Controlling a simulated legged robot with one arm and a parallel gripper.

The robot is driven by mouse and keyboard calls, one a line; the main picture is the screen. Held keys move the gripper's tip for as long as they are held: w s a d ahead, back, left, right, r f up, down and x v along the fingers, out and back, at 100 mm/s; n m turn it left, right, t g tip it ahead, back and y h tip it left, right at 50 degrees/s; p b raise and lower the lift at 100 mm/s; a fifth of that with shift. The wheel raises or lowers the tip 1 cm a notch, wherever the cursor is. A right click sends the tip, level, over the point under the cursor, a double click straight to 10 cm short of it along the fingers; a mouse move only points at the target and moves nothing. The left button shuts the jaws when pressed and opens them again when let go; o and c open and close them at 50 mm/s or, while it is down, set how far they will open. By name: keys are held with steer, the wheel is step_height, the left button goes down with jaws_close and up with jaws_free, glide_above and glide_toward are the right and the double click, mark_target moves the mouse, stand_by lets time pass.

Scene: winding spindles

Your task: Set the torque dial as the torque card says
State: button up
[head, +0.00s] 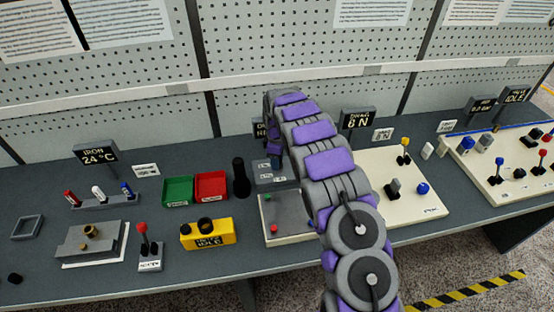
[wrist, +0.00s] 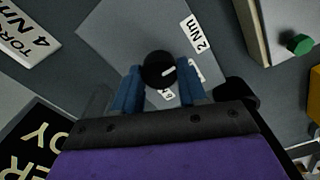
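The torque dial (wrist: 158,70) is a round black knob on a grey plate (wrist: 115,30) in the wrist view. Its white mark points right and slightly up. A "2 Nm" label (wrist: 196,34) lies up and right of it; another label below it is partly hidden. The torque card (wrist: 28,38), cut off at the upper left, reads "4 Nm". My gripper (wrist: 159,66) has one blue finger on each side of the dial, close to it; I cannot tell whether they touch it. In the head view my gripper (head: 275,163) is over the grey plate (head: 268,179), and the dial is hidden.
A black upright cylinder (head: 240,178) stands left of the plate. Red (head: 211,185) and green (head: 178,190) trays and a yellow box (head: 206,234) lie farther left. A panel with red and green knobs (head: 288,233) is in front. A dark sign (wrist: 30,140) stands close by my gripper.

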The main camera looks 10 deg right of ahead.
steer(key=shift+w+a, duration=0.1)
steer(key=c, duration=0.4)
steer(key=shift+c, duration=0.2)
steer(key=shift+r+m, duration=0.1)
steer(key=shift+m, duration=0.2)
steer(key=shift+m+p, duration=0.9)
steer(key=m+p, duration=0.1)
steer(key=m, duration=0.2)
steer(key=shift+m+p, duration=0.3)
steer(key=m, duration=0.2)
steer(key=m+p, duration=0.1)
steer(key=m, duration=0.2)
steer(key=shift+w+r+m+p, duration=0.1)
steer(key=shift+w+m+p, duration=0.1)
steer(key=shift+m+p, duration=0.1)
steer(key=o, duration=0.9)
steer(key=shift+o, duration=0.8)
steer(key=shift+s, duration=0.1)
